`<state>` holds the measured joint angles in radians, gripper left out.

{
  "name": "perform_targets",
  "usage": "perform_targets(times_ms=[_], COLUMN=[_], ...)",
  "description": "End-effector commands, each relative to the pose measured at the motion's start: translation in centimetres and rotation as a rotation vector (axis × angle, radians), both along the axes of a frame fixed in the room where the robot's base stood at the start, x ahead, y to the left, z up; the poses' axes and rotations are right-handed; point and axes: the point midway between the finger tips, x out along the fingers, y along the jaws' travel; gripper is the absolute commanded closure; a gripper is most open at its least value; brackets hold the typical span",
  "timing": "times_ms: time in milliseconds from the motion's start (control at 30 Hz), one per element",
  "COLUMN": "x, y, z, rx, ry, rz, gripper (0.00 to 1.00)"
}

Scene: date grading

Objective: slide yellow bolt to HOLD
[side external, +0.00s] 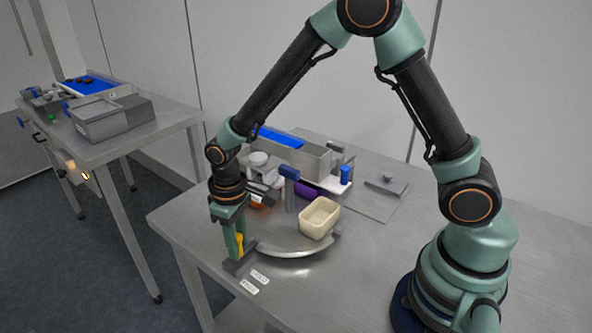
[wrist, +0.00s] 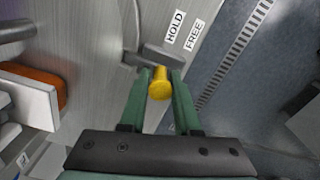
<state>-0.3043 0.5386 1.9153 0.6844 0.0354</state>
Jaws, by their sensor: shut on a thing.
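The yellow bolt (wrist: 160,84) stands between my gripper's two green fingers in the wrist view, its round knob facing the camera. My gripper (wrist: 161,92) is shut on it. In the side external view my gripper (side external: 238,246) points down at the table's front left, with a bit of the yellow bolt (side external: 240,240) showing. A grey bolt housing (wrist: 158,56) lies just beyond the fingertips. The HOLD label (wrist: 175,27) and the FREE label (wrist: 194,36) lie side by side on the table past the housing, HOLD nearer to it. The bolt's lower part is hidden.
A round metal turntable (side external: 285,251) lies right beside my gripper. It bears a cream bin (side external: 319,217), and a blue-topped post (side external: 290,185) stands close by. A grey box and a blue-capped bottle (side external: 345,174) are behind. The table's left edge is near; its front right is clear.

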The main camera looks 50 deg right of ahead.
Motion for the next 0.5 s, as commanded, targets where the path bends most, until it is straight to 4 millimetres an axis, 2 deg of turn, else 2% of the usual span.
perform_targets(times_ms=[33, 67, 100, 367, 500], x=[0.08, 0.07, 0.06, 0.03, 0.07], y=[-0.52, -0.52, -0.50, -0.37, -0.32], z=[0.11, 0.10, 0.09, 0.04, 0.65], rx=[-0.001, -0.001, -0.001, -0.001, -0.001], ry=[0.003, 0.004, 0.004, 0.004, 0.002], rz=[-0.012, -0.012, -0.012, -0.009, -0.008], gripper=[1.00, 0.58, 0.47, 0.47, 0.47])
